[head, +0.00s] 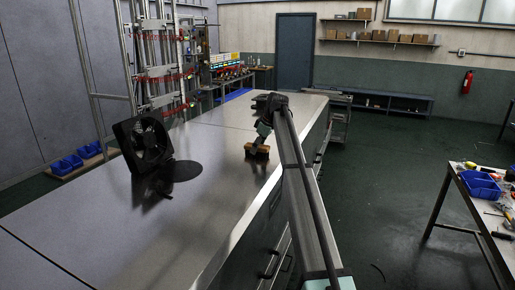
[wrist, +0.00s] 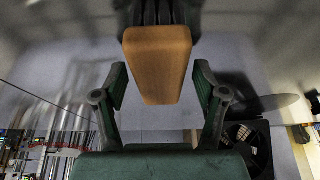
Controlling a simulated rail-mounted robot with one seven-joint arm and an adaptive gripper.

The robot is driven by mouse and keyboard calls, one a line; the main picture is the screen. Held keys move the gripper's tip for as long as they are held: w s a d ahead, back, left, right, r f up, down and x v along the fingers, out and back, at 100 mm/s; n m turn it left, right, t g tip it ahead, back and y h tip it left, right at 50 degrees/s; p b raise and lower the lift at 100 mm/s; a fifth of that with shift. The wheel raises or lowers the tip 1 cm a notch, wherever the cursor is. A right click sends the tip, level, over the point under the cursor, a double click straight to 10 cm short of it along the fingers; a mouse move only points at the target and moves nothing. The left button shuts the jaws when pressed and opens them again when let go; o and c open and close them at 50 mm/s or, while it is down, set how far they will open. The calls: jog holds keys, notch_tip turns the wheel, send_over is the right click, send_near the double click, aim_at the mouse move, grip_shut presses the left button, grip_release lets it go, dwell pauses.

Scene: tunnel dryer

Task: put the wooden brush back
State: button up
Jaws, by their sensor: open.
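The wooden brush (head: 257,152) is a small orange-brown block on the grey metal top (head: 215,195), close to its right edge in the head view. In the wrist view the brush (wrist: 158,62) shows as a tapered wooden block with dark strips at its upper end. My gripper (wrist: 160,78) is open, with one green finger on each side of the block and visible gaps on both sides. In the head view my gripper (head: 261,134) is right above the brush, reaching down to it. The arm hides part of the area behind.
A black fan (head: 146,145) stands on the top to the left, beside a dark round patch (head: 180,171). A metal frame with red parts (head: 163,77) rises behind. A workbench with blue bins (head: 481,187) is at the right. The front part of the top is clear.

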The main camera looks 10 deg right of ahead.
jog(key=b+v, duration=0.3)
jog(key=v, duration=0.9)
jog(key=shift+r, duration=0.1)
